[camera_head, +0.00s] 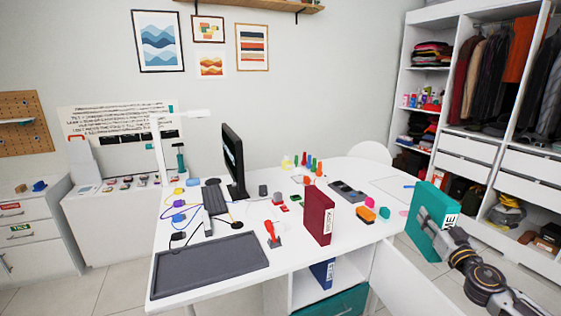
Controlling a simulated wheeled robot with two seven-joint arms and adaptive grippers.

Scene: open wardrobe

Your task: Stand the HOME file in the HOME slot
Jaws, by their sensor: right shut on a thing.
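My right gripper (446,229) comes in from the right and is shut on a teal file (432,205). It holds the file upright, slightly tilted, off the desk's right edge. The file's spine has a white label, too small to read surely. A dark red file (318,214) stands upright on the desk near its front edge, with white lettering on its spine. A blue file (322,273) stands in the open white compartment (345,268) under the desk. No slot label reading HOME is legible. My left gripper is not in view.
The white desk (285,243) carries a monitor (234,160), a grey tray (210,264), a red stamp-like object (271,233) and many small items. A white panel (405,280) juts out below the desk's right side. A wardrobe (480,147) stands at right.

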